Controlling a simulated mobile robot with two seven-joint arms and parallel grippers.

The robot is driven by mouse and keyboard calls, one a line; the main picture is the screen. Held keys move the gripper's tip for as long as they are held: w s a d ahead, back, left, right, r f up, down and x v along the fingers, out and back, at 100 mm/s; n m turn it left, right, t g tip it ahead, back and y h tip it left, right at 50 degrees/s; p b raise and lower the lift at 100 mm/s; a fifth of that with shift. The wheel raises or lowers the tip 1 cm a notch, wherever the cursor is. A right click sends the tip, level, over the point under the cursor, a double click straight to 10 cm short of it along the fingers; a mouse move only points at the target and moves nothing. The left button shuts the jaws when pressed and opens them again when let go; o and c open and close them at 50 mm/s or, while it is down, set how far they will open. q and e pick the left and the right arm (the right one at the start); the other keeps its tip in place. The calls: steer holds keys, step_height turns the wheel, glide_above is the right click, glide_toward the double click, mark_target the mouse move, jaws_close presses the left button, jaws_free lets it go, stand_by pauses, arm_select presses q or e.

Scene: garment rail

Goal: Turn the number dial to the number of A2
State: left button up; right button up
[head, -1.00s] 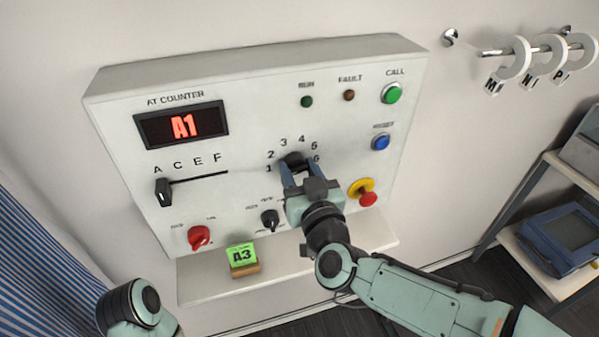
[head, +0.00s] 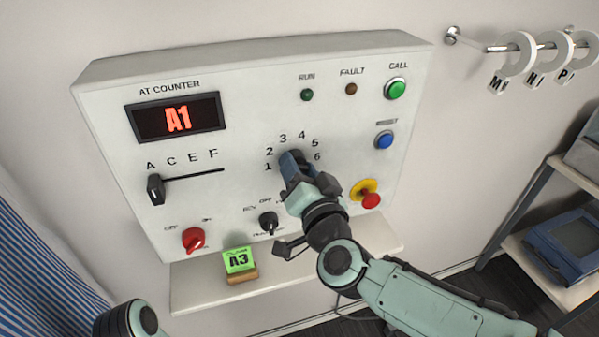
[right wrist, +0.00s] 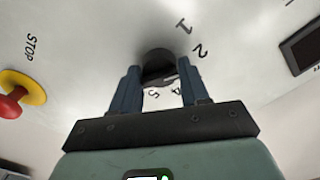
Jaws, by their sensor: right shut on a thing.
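The black number dial (right wrist: 158,62) is on the white control panel (head: 250,110), ringed by the numbers 1 to 6. My right gripper (head: 294,165) is shut on the dial, and in the head view it hides most of it. In the right wrist view the two blue fingers (right wrist: 157,88) stand on either side of the dial. Where the dial's mark points is hidden. My left gripper is out of view.
A black knob (head: 268,223), a red switch (head: 193,239) and a red stop button (head: 371,201) sit near my right gripper. A shelf (head: 530,250) stands at right.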

stand_by(0.3)
steer(key=o, duration=1)
steer(key=v, duration=1.3)
steer(key=shift+s+d, duration=0.1)
steer(key=shift+s, duration=0.1)
